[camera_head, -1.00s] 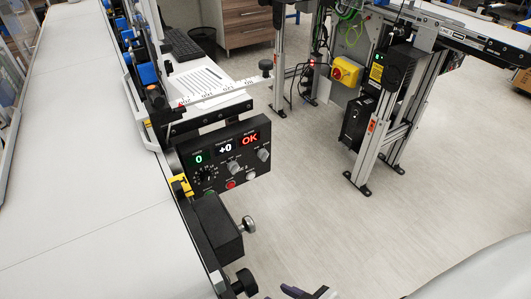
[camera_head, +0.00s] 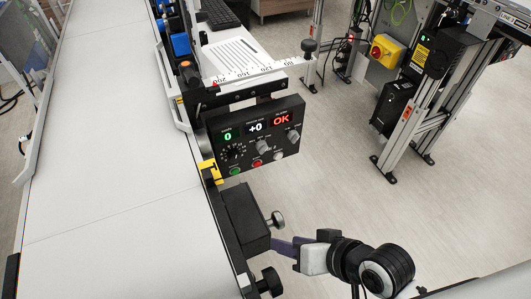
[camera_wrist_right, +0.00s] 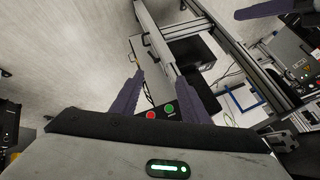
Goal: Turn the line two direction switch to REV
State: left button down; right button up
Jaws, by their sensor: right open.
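A black control panel (camera_head: 286,155) hangs beside the belt in the head view, with displays reading 0, +0 and OK. It carries a black dial (camera_head: 232,152), two grey knobs, one in the middle (camera_head: 262,147) and one at the right (camera_head: 293,136), and several buttons. Labels and knob settings are too small to read, so I cannot tell which is the direction switch. My right gripper (camera_head: 275,244) is below the panel, apart from it. In the wrist view the right gripper (camera_wrist_right: 158,76) is open and empty. A purple finger at that view's upper right (camera_wrist_right: 262,9) appears to be my left gripper's.
The long pale belt (camera_head: 110,160) runs along the left. A black box with a side knob (camera_head: 243,217) sits below the panel, close to my right fingers. A conveyor stand with a yellow-red switch (camera_head: 382,47) stands at the upper right. The floor between is open.

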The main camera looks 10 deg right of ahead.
jog(key=w+a+r+m+t+y, duration=0.3)
jog(key=w+a+r+m, duration=0.15)
jog(key=a, duration=0.25)
jog(key=m+t+h, duration=0.6)
jog(key=m+t, duration=0.2)
jog(key=m, duration=1.4)
send_near(263, 151)
jog(key=w, duration=0.8)
jog(key=shift+w+a+f, duration=0.1)
jog(key=shift+w+a, duration=0.2)
jog(key=shift+a, duration=0.05)
jog(key=c, duration=1)
